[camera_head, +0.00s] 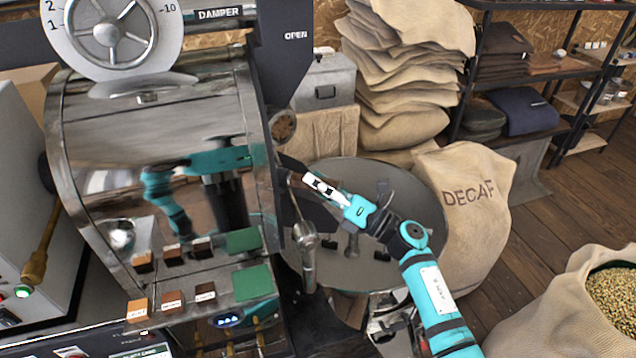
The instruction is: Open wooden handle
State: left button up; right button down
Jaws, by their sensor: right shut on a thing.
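My right gripper (313,183) reaches in from the lower right over the round cooling tray (420,205). It is shut on the wooden handle (297,184) at the front of the roaster, beside the tray's left edge. The fingers cover part of this handle, so its full shape and how far it is turned cannot be told. The steel roaster drum (150,120) stands just left of it and mirrors the teal arm. My left gripper is not in view.
A metal lever with a ball knob (305,236) stands close below the gripper. A DECAF sack (470,205) leans right of the tray, and an open sack of beans (560,315) stands at lower right. Stacked sacks (400,70) and shelves are behind. Wooden floor shows at right.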

jog(key=s+d+b, duration=0.2)
jog(key=d, duration=0.8)
jog(key=shift+s+b, duration=0.35)
jog(key=shift+b, duration=0.05)
jog(key=shift+d, duration=0.1)
jog(key=c, duration=1)
grip_release()
jog(key=shift+o, duration=0.2)
jog(key=v, duration=1.2)
